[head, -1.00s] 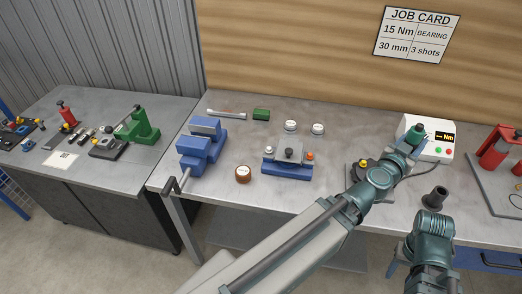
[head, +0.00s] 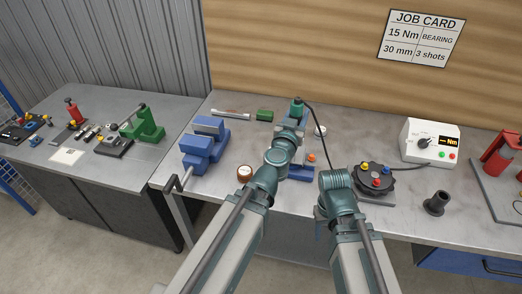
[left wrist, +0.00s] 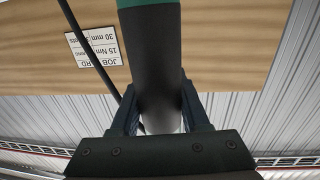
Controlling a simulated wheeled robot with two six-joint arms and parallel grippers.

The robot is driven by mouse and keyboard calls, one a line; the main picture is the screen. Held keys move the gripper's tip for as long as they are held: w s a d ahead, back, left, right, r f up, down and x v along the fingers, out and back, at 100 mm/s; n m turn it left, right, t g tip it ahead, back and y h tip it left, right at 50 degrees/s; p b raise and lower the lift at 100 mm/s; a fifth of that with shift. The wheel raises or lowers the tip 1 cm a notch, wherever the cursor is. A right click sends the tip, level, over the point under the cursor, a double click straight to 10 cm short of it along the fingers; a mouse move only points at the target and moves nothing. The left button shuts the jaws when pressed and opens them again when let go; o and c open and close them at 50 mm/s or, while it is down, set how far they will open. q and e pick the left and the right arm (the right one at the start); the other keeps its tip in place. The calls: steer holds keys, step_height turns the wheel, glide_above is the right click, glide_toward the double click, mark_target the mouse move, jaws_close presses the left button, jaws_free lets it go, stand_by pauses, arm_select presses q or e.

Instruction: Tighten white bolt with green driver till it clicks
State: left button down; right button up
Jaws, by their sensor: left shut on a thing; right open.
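My left gripper (head: 295,122) is shut on the green driver (head: 297,105), which stands upright over the blue fixture (head: 305,182) in the head view. In the left wrist view the driver's dark body (left wrist: 157,60), with a green band at the top edge, sits between the fingers. My left arm covers most of the fixture. The white bolt and the driver's tip are hidden behind it. An orange bolt (head: 311,157) shows at the fixture's right side. My right gripper (head: 336,188) is open and empty, low in front of the fixture's right side.
A black cable runs from the driver towards the white controller (head: 418,153). A black turret (head: 374,182) with coloured knobs and a dark socket (head: 436,202) stand to the right.

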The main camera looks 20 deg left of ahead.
arm_select(q)
steer(key=shift+w, duration=0.15)
steer(key=w+a+n+y, duration=0.4)
steer(key=w+a+y, duration=0.2)
steer(key=w+a, duration=0.3)
steer(key=shift+w+a+r+g+p, duration=0.3)
steer(key=shift+w+a+g+p, duration=0.1)
steer(key=shift+a, duration=0.35)
steer(key=shift+f, duration=0.15)
